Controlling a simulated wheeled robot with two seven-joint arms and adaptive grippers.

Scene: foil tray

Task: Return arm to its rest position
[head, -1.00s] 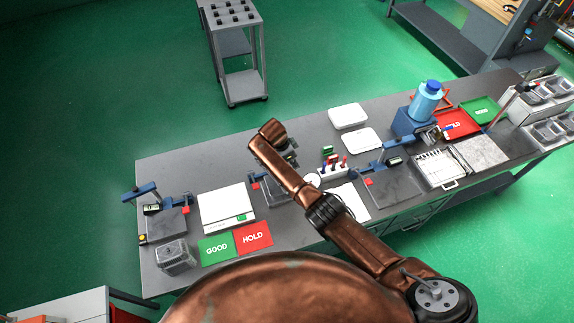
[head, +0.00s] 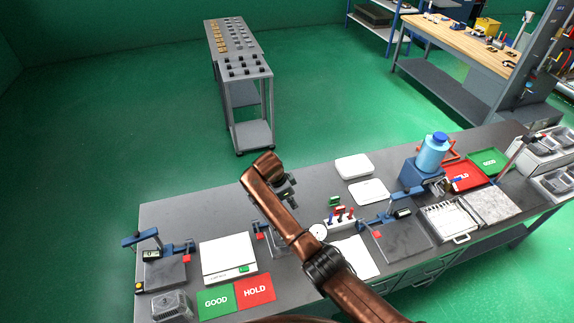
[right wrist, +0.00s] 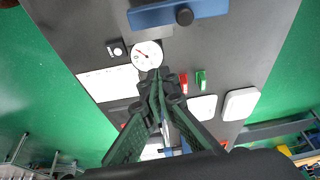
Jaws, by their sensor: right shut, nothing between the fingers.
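My right arm (head: 280,212) reaches in from the lower right of the head view, over the middle of the grey bench (head: 190,212). My right gripper (head: 289,190) is partly hidden by the arm's bent end. In the right wrist view the right gripper (right wrist: 155,76) is shut and empty. Its fingertips appear just below a round white dial (right wrist: 147,55); I cannot tell the height between them. My left gripper is not in view.
Near the arm are a holder with red and blue pieces (head: 341,219), white trays (head: 354,167) and a blue-framed stand (head: 402,236). A white scale (head: 228,257) and GOOD (head: 215,302) and HOLD (head: 255,291) mats lie left. A blue canister (head: 433,155) stands right.

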